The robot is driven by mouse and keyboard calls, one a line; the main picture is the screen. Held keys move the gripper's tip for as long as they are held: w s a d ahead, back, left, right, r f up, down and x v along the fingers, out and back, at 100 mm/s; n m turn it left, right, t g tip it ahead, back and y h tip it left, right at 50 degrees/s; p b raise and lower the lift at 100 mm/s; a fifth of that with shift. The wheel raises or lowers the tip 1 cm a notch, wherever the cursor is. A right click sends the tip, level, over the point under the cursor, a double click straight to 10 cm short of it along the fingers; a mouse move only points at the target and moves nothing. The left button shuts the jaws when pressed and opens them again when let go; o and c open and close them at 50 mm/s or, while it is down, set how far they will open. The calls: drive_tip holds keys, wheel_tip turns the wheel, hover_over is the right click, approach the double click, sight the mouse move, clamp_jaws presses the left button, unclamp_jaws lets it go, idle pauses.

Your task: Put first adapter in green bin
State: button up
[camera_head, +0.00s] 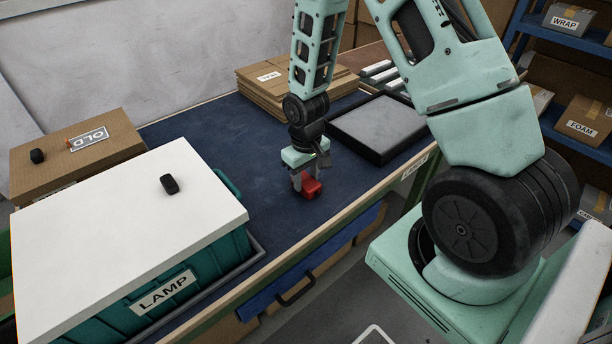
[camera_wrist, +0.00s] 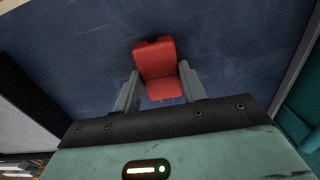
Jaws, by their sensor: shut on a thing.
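My gripper (camera_head: 307,180) points down over the blue mat and is shut on a small red block-like piece (camera_head: 308,187). In the wrist view the red piece (camera_wrist: 157,68) sits between the two grey fingers, with the dark blue mat behind it. I cannot tell if it touches the mat. A teal-green bin (camera_head: 222,262) labelled LAMP stands at the front left, its top covered by a flat white lid (camera_head: 110,225). A small black piece (camera_head: 170,184) lies on the lid. Another small black piece (camera_head: 37,156) lies on a cardboard box. I cannot tell which pieces are adapters.
The cardboard box (camera_head: 105,150) marked OLD stands at the left behind the bin. Flat cardboard (camera_head: 262,84) and a black-rimmed grey tray (camera_head: 375,125) lie at the back. The blue mat (camera_head: 215,135) is clear between bin and gripper. Shelves with boxes stand at right.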

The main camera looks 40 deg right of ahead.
drive_tip(key=shift+f, duration=0.2)
drive_tip(key=o, duration=1.1)
